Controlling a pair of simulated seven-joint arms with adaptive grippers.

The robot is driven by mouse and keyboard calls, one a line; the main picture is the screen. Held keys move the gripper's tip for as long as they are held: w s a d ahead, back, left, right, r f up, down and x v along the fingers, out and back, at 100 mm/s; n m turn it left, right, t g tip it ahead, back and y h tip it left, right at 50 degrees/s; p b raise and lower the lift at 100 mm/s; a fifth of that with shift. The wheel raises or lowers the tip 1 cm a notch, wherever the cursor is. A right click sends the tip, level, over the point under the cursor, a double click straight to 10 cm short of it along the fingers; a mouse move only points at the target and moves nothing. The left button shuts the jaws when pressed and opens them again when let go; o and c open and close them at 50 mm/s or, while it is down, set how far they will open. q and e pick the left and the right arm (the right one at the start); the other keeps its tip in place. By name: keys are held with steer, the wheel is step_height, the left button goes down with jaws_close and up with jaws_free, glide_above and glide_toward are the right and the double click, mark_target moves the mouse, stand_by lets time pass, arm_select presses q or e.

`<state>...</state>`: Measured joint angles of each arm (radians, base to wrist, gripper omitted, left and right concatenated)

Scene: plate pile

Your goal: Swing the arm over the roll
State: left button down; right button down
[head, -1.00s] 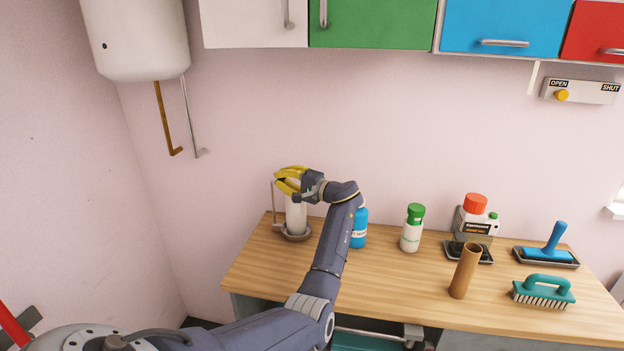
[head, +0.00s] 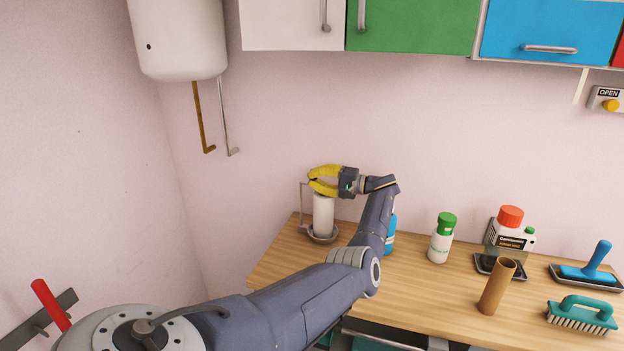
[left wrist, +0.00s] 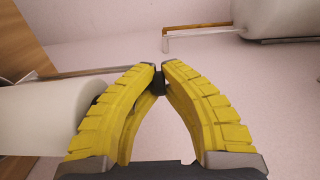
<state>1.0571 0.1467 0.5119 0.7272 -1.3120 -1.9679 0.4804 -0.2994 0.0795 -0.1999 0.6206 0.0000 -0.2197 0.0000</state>
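The white roll (head: 323,216) stands upright in a round holder (head: 318,236) at the left back of the counter. The holder's thin metal arm (head: 301,208) rises upright on the roll's left side. My left gripper (head: 311,181) is at the height of the roll's top. In the left wrist view the yellow fingertips (left wrist: 160,72) close on a small dark piece where the metal rod (left wrist: 100,71) ends. The roll (left wrist: 38,118) lies beside the left finger there. My right gripper is not in view.
A blue bottle (head: 391,236) stands partly hidden behind my left arm. A green-capped bottle (head: 441,240), a brown tube (head: 496,287), a red-capped container (head: 510,238) and brushes stand farther right on the counter. A water heater (head: 178,38) hangs above left.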

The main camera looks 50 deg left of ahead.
arm_select(q)
steer(key=shift+w+f+g, duration=0.1)
steer(key=shift+f+g, duration=0.2)
steer(key=shift+f, duration=0.1)
steer(key=c, duration=1.4)
jaws_free()
steer(key=shift+a, duration=0.1)
steer(key=shift+r, duration=0.15)
